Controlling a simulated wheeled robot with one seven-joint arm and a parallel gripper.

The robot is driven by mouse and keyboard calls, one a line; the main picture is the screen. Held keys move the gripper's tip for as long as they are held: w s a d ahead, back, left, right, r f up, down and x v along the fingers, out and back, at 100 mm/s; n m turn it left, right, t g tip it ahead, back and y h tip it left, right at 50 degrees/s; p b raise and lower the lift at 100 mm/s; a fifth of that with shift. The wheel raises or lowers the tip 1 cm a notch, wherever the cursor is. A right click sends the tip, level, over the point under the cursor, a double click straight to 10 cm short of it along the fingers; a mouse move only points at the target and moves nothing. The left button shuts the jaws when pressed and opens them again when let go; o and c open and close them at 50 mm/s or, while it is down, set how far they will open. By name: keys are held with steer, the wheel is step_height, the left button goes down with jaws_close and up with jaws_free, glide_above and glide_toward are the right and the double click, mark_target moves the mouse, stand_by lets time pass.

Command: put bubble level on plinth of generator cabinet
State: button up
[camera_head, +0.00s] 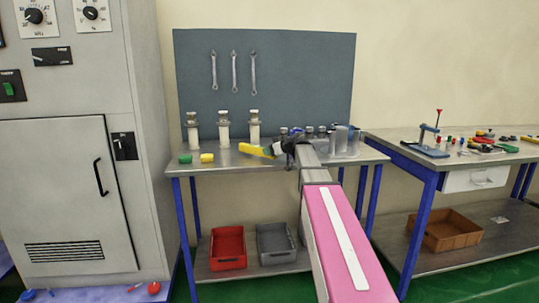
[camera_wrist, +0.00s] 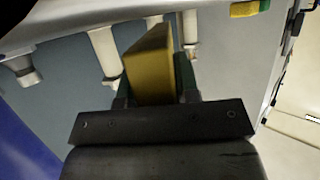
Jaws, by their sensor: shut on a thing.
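The bubble level (camera_head: 256,150) appears as a yellow bar at the end of my arm, over the back workbench. In the wrist view, my gripper (camera_wrist: 153,90) is shut on this yellow bar (camera_wrist: 150,65), which sticks out beyond the fingers. In the head view my gripper (camera_head: 287,147) is small and dark, partly merged with the things behind it. The grey generator cabinet (camera_head: 70,150) stands at the left. Its blue plinth (camera_head: 100,296) shows at the bottom edge, with small red-handled items on it. Much of the plinth is out of frame.
The workbench (camera_head: 222,166) holds several pale cylinders (camera_head: 224,128), a green block (camera_head: 185,159), a yellow block (camera_head: 207,158) and clear containers (camera_head: 345,141). Red (camera_head: 228,248) and grey (camera_head: 275,243) bins sit below. A second bench (camera_head: 400,140) with tools stands right.

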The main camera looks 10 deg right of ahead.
steer(key=shift+f, duration=0.7)
steer(key=o, duration=1)
